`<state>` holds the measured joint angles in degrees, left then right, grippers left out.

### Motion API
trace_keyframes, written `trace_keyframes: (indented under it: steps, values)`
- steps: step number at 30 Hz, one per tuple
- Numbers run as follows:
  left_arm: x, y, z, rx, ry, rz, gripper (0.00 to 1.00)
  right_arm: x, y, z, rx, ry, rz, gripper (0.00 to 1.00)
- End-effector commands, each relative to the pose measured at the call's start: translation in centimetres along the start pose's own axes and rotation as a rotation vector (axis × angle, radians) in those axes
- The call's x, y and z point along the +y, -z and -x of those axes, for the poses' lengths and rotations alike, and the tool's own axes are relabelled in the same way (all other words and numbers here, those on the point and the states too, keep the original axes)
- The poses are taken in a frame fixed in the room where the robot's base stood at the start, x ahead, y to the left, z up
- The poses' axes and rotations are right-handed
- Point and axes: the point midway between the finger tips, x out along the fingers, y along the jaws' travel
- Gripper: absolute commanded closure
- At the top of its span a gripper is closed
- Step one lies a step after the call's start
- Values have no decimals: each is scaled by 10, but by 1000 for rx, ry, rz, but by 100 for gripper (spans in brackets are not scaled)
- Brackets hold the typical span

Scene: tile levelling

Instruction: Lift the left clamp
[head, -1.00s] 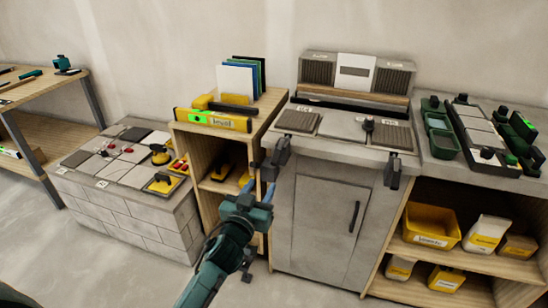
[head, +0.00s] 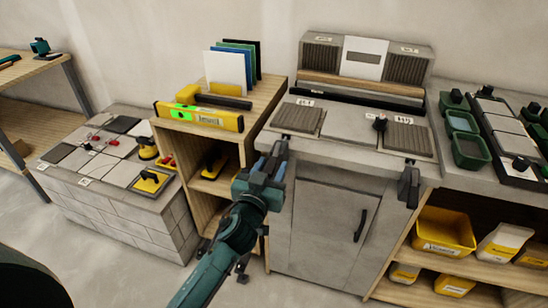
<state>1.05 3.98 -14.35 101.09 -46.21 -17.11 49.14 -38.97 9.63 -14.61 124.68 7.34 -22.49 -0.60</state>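The left clamp (head: 281,147) is dark and sits at the front left edge of the grey counter (head: 335,158). My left gripper (head: 269,168) is right in front of it and covers most of its lower part. Its two blue-tipped fingers look apart, one on each side of the clamp's lower part. I cannot tell whether they touch it. A matching right clamp (head: 408,186) hangs at the counter's front right edge. My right gripper is out of view.
A wooden shelf with a yellow level (head: 200,117) stands to the left. A green tub (head: 471,151) stands at right.

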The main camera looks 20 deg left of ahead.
Motion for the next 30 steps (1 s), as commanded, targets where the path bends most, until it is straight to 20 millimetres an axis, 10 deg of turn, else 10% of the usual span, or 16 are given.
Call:
trace_keyframes:
  steps: [12,30]
  values:
    - [1,0,1,0,1,0,61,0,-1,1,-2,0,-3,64]
    - [1,0,1,0,1,0,100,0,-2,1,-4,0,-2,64]
